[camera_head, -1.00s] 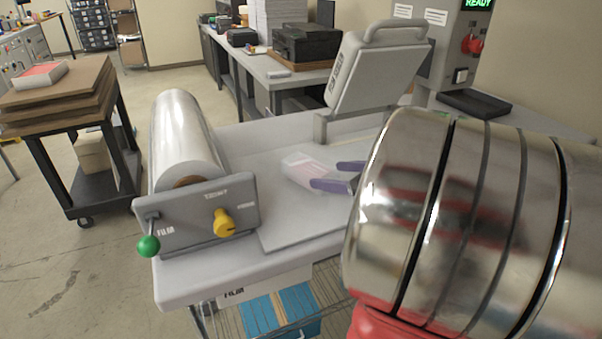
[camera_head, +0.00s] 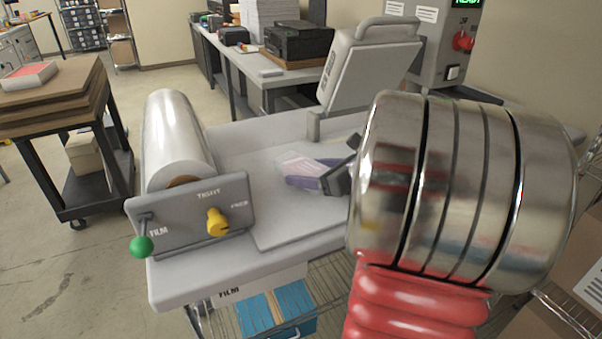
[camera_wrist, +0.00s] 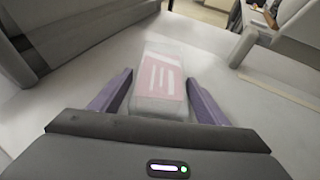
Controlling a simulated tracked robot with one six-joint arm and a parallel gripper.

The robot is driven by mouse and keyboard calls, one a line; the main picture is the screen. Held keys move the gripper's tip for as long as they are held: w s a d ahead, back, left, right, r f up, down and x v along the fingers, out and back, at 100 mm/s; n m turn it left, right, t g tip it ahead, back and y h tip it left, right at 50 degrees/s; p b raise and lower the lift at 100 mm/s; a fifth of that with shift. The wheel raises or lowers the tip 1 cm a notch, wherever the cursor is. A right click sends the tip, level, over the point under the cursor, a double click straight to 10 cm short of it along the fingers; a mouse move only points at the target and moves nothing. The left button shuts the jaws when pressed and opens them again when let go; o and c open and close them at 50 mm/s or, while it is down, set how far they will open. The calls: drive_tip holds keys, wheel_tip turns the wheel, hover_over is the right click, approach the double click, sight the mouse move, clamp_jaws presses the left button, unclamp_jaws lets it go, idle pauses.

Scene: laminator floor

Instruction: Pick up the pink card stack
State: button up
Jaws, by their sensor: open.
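The pink card stack (camera_wrist: 158,84) lies on the pale bed of the machine, wrapped in clear film, with white bars on its pink face. In the head view it shows as a pale pink patch (camera_head: 297,160), partly hidden by my fingers. My gripper (camera_wrist: 160,78) is open. Its two purple fingers stand on either side of the stack's near part in the wrist view, with small gaps visible. The stack's far end reaches beyond the fingertips. In the head view my gripper (camera_head: 297,172) is low over the bed, and my arm hides the bed's right part.
A film roll (camera_head: 176,135) and a control panel (camera_head: 190,217) with green and yellow knobs border the bed on the left. A raised grey cover (camera_head: 368,65) stands behind. A cart (camera_head: 55,112) with boards stands at far left.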

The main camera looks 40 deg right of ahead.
sight(305, 167)
drive_tip(key=shift+w+a+f, duration=0.1)
drive_tip(key=shift+w+f, duration=0.2)
drive_tip(key=shift+w, duration=0.35)
drive_tip(key=shift+c, duration=0.5)
drive_tip(key=c, duration=1.3)
drive_tip(key=shift+o, duration=0.2)
drive_tip(key=shift+r, duration=0.1)
wheel_tip(305, 167, up, 10)
drive_tip(key=shift+f, duration=0.1)
